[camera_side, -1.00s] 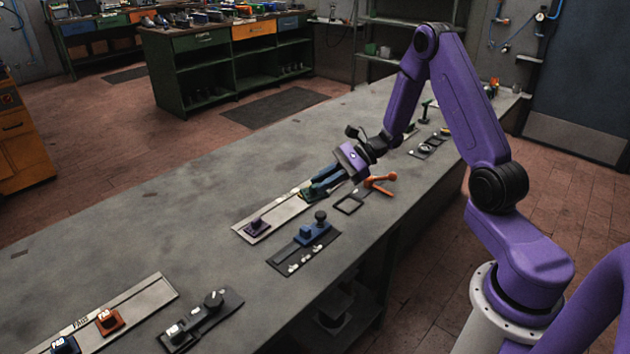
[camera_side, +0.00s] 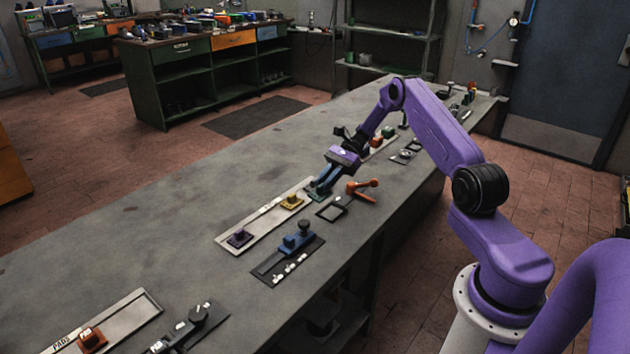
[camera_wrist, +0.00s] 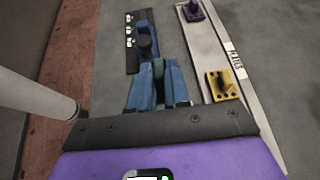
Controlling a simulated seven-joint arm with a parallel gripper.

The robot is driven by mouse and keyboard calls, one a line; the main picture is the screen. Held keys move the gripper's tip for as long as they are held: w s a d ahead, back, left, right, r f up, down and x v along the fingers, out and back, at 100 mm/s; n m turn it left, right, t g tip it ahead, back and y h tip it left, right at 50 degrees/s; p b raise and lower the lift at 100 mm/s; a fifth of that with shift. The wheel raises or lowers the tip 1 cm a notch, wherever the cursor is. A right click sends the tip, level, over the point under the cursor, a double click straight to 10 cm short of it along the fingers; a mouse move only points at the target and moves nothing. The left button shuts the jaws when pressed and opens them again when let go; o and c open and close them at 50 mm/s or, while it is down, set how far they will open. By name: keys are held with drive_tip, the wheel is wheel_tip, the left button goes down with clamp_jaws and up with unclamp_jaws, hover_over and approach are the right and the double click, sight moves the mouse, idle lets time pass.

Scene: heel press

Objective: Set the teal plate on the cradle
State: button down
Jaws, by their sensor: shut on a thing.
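The teal plate (camera_side: 315,196) is between the fingers of my gripper (camera_side: 319,188), just right of the far end of the pale plate strip. In the wrist view its teal knob (camera_wrist: 158,67) shows between the blue fingertips, over grey bench beside the strip; the rest is hidden. I cannot tell its height above the bench. No part is labelled as the cradle. A black square frame (camera_side: 334,209) lies on the bench to the right of my gripper. A blue fixture with a black knob (camera_side: 297,241) sits on a dark board nearer the camera.
A yellow plate (camera_side: 291,202) and a purple plate (camera_side: 239,237) sit on the pale strip (camera_side: 262,218). An orange lever (camera_side: 362,189) stands close right of my gripper. A pads strip (camera_side: 120,318) lies at lower left. Bench left of the plate strip is clear.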

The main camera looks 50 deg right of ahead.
drive_tip(key=shift+g, duration=0.5)
drive_tip(key=d+f, duration=0.1)
drive_tip(key=d, duration=0.1)
drive_tip(key=s+d+f, duration=0.1)
drive_tip(key=shift+d+f, duration=0.15)
drive_tip(key=shift+d, duration=0.2)
drive_tip(key=shift+f, duration=2.35)
drive_tip(key=shift+f, duration=0.2)
drive_tip(key=c, duration=1)
unclamp_jaws()
drive_tip(key=shift+v, duration=3.75)
